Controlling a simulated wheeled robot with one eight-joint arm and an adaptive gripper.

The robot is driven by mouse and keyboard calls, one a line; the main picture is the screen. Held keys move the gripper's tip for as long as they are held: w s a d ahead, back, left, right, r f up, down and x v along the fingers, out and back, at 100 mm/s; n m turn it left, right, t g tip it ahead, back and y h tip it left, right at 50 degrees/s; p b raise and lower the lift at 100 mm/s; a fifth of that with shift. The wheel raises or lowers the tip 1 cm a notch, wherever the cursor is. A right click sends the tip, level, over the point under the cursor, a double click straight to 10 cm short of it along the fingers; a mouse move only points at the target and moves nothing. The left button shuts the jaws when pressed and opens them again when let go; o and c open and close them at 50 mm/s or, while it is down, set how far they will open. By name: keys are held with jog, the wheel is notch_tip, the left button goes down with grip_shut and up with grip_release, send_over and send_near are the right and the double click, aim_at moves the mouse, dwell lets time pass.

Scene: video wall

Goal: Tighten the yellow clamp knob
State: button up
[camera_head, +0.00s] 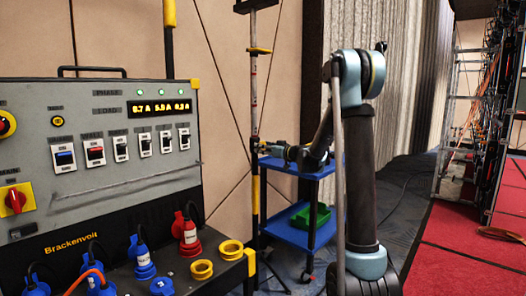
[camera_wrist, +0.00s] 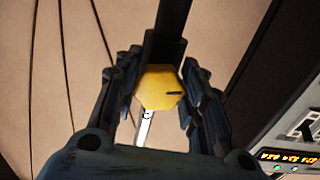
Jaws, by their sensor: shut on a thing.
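The yellow clamp knob (camera_wrist: 160,88) is a faceted yellow piece with a dark slot mark, in the middle of the wrist view. It sits on an upright pole, dark above and pale below the knob. My gripper (camera_wrist: 160,80) has its fingers on the left and right of the knob and is shut on it. In the head view my gripper (camera_head: 270,149) reaches left to the pole (camera_head: 254,100) at mid height. The knob itself cannot be made out clearly there.
A Brackenvolt power panel (camera_head: 100,212) with switches and plugs fills the left. A blue cart (camera_head: 298,238) holding a green bin (camera_head: 311,217) stands below my arm. A cabled rack (camera_head: 470,110) and red flooring (camera_head: 440,260) are at right.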

jog(key=shift+m, duration=1.4)
jog(key=o, duration=1.1)
jog(key=shift+w, duration=0.1)
jog(key=shift+d, duration=0.1)
jog(key=v, duration=1.1)
jog(key=shift+s+d, duration=0.25)
jog(key=shift+s, duration=0.1)
